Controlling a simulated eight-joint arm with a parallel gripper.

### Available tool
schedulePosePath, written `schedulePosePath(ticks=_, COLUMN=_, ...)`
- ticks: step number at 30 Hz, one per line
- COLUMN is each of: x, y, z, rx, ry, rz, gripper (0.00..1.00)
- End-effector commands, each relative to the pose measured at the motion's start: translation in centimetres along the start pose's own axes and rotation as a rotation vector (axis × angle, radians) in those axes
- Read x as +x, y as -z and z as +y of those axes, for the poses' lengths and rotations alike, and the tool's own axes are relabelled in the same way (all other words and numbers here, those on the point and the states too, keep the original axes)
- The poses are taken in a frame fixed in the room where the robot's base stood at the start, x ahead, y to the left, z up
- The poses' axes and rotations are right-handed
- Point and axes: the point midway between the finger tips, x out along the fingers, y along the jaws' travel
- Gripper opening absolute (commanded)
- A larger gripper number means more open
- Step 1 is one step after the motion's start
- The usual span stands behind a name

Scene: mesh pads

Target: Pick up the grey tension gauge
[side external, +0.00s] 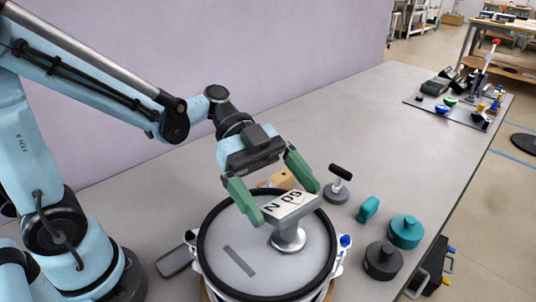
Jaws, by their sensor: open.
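The grey tension gauge (288,239) stands upright on the pale mesh of a round, black-rimmed frame (205,262). It has a round grey foot and a wide head with a white label marked with black characters. My gripper (287,205) has two green fingers and is open at the head. One finger is at the head's left end and the other is near its right end. I cannot tell from this view whether either finger touches the gauge. The label and foot are mostly clear to see.
A dark strip (239,261) lies on the mesh. Right of the frame stand a black-handled tool (339,187), a teal block (368,209), a teal knobbed weight (405,232) and a dark one (383,261). A grey flat item (174,262) lies left. The table's far middle is clear.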

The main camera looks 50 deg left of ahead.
Motion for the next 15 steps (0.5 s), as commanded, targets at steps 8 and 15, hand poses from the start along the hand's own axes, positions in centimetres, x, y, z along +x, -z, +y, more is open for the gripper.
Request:
schedulePosePath(ticks=8, x=3.8, y=0.4, z=0.0, rx=0.002, ry=-0.003, rz=0.000, gripper=1.00)
schedulePosePath(ticks=15, x=4.3, y=0.4, z=-0.1, rx=0.000, ry=0.000, rz=0.001, gripper=1.00)
